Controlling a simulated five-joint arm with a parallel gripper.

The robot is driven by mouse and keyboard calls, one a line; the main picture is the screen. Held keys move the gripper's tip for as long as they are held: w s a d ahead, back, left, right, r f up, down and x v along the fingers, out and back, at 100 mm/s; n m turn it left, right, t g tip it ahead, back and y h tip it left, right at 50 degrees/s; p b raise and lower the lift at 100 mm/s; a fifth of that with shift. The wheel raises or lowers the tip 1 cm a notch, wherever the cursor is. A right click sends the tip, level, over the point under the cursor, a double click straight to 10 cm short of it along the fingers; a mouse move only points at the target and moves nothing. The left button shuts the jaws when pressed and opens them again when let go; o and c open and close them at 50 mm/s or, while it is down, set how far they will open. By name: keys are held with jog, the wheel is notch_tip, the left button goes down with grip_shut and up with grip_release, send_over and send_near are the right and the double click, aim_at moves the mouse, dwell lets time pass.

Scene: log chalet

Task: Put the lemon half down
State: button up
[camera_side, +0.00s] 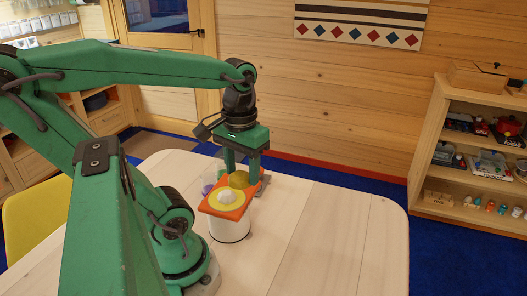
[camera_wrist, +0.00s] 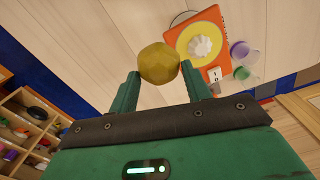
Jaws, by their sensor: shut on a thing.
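The lemon half (camera_side: 238,180) is a dull yellow rounded piece held between the fingertips of my gripper (camera_side: 245,184). In the wrist view the lemon half (camera_wrist: 158,63) sits between the two green fingers of my gripper (camera_wrist: 160,76), which is shut on it. In the side view it appears just behind an orange square top with a yellow disc and a white ribbed dome (camera_side: 228,198). In the wrist view that dome (camera_wrist: 201,46) lies to the right of the lemon half. I cannot tell how high the lemon half is above the table.
The orange top rests on a white cylinder (camera_side: 229,228) on the pale wooden table (camera_side: 330,235). A purple cup (camera_wrist: 239,48) and a pale green cup (camera_wrist: 242,73) stand close to it. The table's right side is clear. A wooden shelf (camera_side: 440,150) stands beyond, at right.

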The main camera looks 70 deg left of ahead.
jog(key=shift+w+d+r, duration=0.1)
jog(key=shift+d+r, duration=0.4)
jog(key=shift+d, duration=0.3)
jog(key=shift+w+d+r, duration=0.1)
jog(key=shift+d+r, duration=0.35)
jog(key=shift+d, duration=0.3)
jog(key=shift+w+f, duration=0.1)
jog(key=w+d+f, duration=0.3)
jog(key=w+f, duration=0.8)
jog(key=f, duration=0.1)
jog(key=shift+d+f, duration=0.15)
jog(key=shift+d, duration=0.25)
jog(key=w+a+f, duration=0.1)
jog(key=a+f, duration=0.1)
jog(key=a, duration=0.1)
jog(key=w+a+f, duration=0.1)
jog(key=a+f, duration=0.1)
jog(key=a, duration=0.2)
jog(key=w+a+f, duration=0.1)
jog(key=a+f, duration=0.2)
jog(key=a, duration=0.1)
jog(key=shift+a, duration=0.15)
